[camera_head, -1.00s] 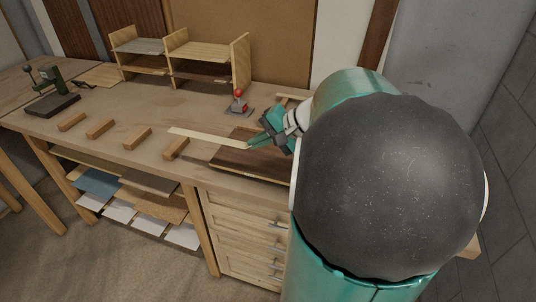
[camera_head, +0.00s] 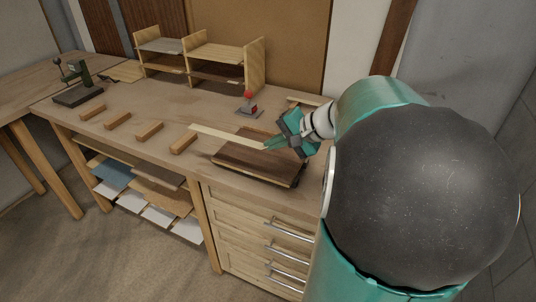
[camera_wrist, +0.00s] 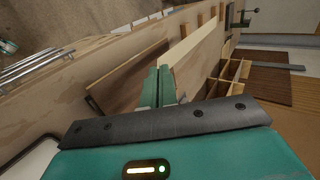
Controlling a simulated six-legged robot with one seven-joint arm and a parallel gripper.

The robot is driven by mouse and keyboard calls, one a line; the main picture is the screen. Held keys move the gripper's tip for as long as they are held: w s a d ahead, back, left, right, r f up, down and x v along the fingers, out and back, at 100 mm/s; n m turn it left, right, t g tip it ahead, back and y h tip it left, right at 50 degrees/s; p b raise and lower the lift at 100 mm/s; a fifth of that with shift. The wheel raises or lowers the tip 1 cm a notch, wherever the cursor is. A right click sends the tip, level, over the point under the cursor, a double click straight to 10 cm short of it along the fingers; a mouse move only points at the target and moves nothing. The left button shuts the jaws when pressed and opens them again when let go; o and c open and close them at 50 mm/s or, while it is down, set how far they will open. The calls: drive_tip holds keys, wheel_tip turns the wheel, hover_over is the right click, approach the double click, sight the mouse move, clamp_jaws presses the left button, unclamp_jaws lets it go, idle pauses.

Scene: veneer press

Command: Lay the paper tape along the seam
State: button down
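The paper tape is a long, thin cream strip (camera_head: 222,135) stretching left from my gripper (camera_head: 268,147). It also shows in the wrist view (camera_wrist: 190,45), running away beyond the fingertips. My gripper (camera_wrist: 158,84) appears shut on the tape's right end, with its two green fingers close together. The dark brown veneer board (camera_head: 250,165) lies on the bench under and in front of the fingers; it shows in the wrist view too (camera_wrist: 122,78). The tape's far part extends left past the board. I cannot clearly make out the seam or whether the tape touches the veneer.
The workbench (camera_head: 190,105) carries several small wooden blocks, the nearest one (camera_head: 183,143) close to the tape. A red-knobbed device (camera_head: 250,104) stands behind the board. A wooden shelf rack (camera_head: 205,60) stands at the back. Drawers (camera_head: 255,235) are below the front edge.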

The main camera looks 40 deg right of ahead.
drive_tip(key=shift+w+d+f, duration=0.25)
drive_tip(key=shift+d+f, duration=1.9)
drive_tip(key=shift+d, duration=0.15)
drive_tip(key=shift+w+d+f, duration=0.3)
drive_tip(key=shift+d+f, duration=1.9)
drive_tip(key=shift+d, duration=0.1)
drive_tip(key=shift+w+d+f, duration=0.25)
drive_tip(key=shift+d+f, duration=1.9)
drive_tip(key=shift+d, duration=0.15)
drive_tip(key=shift+f, duration=0.45)
drive_tip(key=c, duration=1.7)
unclamp_jaws()
drive_tip(key=shift+s+f, duration=0.1)
